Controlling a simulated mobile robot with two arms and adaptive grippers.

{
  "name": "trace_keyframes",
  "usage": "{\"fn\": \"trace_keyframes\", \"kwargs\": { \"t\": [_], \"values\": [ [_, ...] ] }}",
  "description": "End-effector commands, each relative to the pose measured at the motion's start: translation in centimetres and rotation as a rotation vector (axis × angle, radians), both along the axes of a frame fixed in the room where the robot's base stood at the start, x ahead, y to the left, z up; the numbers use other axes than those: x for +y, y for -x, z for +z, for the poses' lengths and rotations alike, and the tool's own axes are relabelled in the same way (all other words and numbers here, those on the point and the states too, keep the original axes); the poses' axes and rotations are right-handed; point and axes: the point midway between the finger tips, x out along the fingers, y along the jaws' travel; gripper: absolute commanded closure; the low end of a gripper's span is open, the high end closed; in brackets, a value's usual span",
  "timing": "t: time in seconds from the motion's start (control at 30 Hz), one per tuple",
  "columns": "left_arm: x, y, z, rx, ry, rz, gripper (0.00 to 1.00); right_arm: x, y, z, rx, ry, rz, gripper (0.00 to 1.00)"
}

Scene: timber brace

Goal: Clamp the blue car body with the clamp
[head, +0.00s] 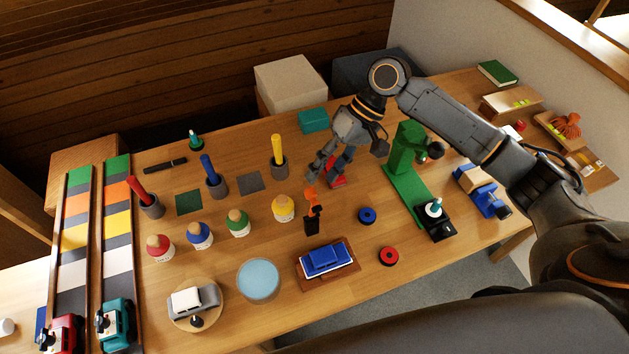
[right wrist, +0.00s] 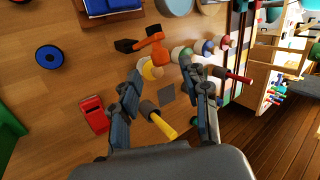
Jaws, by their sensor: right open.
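The blue car body (head: 327,258) sits on a white-edged base on a brown wooden tray (head: 345,278) at the front middle of the table. Part of it shows at the top of the right wrist view (right wrist: 108,5). An orange and black tool, which looks like the clamp (head: 312,222), stands on the table behind the car body, apart from it. It also shows in the right wrist view (right wrist: 155,42). My right gripper (head: 326,172) is open and empty, above the table behind the clamp. In the right wrist view, the clamp lies beyond its spread fingers (right wrist: 165,75). My left gripper is out of view.
A red object (head: 338,179) is close to my right gripper. A yellow stick in a grey cup (head: 279,167) stands to its left. A green press (head: 408,160) stands to its right. Blue (head: 367,215) and red (head: 389,256) rings lie right of the car body, with bare table around them.

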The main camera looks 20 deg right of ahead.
Motion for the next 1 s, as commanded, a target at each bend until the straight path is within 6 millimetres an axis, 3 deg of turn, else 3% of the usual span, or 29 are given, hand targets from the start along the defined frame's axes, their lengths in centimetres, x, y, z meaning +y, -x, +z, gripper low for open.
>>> {"fn": "trace_keyframes", "kwargs": {
  "t": [0.1, 0.23, 0.67, 0.9, 1.0],
  "values": [
    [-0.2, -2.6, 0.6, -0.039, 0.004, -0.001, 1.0, 1.2, 0.4, -1.6, 0.001, -0.002, 0.002, 0.54],
    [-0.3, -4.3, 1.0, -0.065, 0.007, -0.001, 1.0, 2.1, 0.5, -3.0, 0.0, -0.001, 0.001, 0.54],
    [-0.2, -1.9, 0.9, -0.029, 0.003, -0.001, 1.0, 2.6, 0.6, -3.9, -0.002, 0.001, 0.0, 0.54],
    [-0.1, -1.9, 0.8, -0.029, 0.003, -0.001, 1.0, 2.6, 0.6, -3.8, -0.002, 0.001, 0.0, 1.0],
    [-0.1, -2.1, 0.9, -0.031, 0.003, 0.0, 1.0, 2.6, 0.6, -3.8, -0.002, 0.001, 0.0, 1.0]
  ]
}}
